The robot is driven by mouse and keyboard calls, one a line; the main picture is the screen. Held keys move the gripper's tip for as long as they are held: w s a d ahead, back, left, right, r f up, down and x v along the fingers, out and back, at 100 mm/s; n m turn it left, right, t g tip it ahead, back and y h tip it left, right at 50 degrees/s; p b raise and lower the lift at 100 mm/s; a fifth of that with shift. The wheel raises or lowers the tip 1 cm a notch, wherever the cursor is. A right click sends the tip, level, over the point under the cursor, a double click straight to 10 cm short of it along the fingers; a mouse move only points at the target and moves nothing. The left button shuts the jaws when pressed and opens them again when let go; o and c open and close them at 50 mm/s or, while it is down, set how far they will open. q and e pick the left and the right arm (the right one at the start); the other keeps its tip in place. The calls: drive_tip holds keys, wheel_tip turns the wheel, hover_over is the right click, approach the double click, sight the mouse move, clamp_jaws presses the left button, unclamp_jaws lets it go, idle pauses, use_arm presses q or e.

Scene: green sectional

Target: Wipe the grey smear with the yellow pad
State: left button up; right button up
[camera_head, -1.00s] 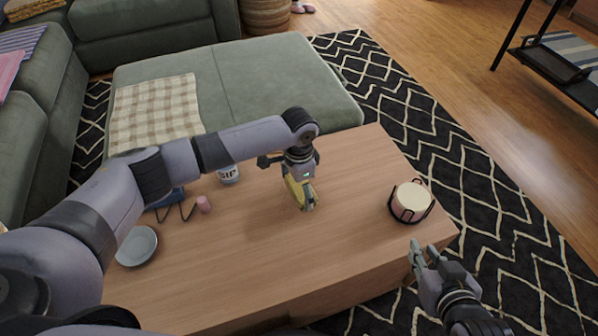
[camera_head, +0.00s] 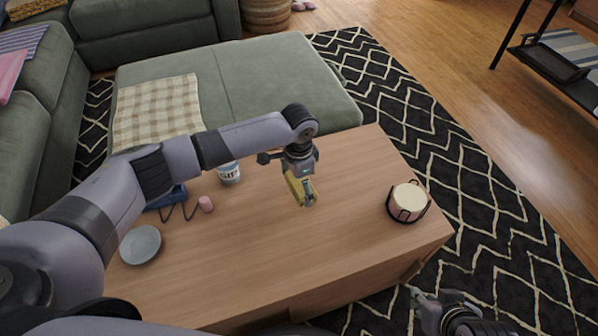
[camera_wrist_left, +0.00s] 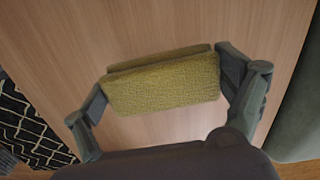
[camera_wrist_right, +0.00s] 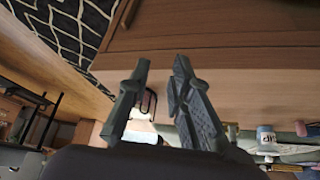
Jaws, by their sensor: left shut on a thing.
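My left gripper (camera_head: 306,197) is shut on the yellow pad (camera_head: 294,187), over the middle of the wooden table (camera_head: 250,245). In the left wrist view the pad (camera_wrist_left: 165,84) spans between the two fingers, with bare wood grain around it. I cannot tell whether the pad touches the tabletop. No grey smear can be made out in any view; the arm and pad hide part of the table. My right gripper (camera_head: 432,298) is empty, beyond the table's near right edge. Its fingers stand apart in the right wrist view (camera_wrist_right: 162,62).
A candle in a dark holder (camera_head: 408,202) stands near the table's right edge. A grey-blue bowl (camera_head: 140,244), a pink cylinder (camera_head: 206,204), a blue item with dark wire legs (camera_head: 175,195) and a labelled cup (camera_head: 229,173) are on the left. The table between pad and candle is clear.

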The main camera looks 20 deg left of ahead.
use_arm(q)
drive_tip(key=shift+r+p, duration=0.7)
drive_tip(key=shift+p, duration=0.1)
drive_tip(key=shift+r, duration=0.1)
use_arm(e)
drive_tip(key=s+d+g, duration=0.1)
drive_tip(key=s+g, duration=0.1)
drive_tip(key=s, duration=0.2)
use_arm(q)
drive_tip(key=shift+r+p, duration=0.25)
drive_tip(key=shift+p, duration=0.2)
drive_tip(key=shift+r+p, duration=0.4)
drive_tip(key=shift+p, duration=0.05)
drive_tip(key=shift+r+p, duration=0.45)
drive_tip(key=shift+p, duration=0.2)
use_arm(e)
drive_tip(key=s+x, duration=0.2)
drive_tip(key=x, duration=0.8)
drive_tip(key=shift+d+f+g+h, duration=0.3)
drive_tip(key=shift+d+f+g, duration=0.1)
drive_tip(key=shift+d, duration=0.05)
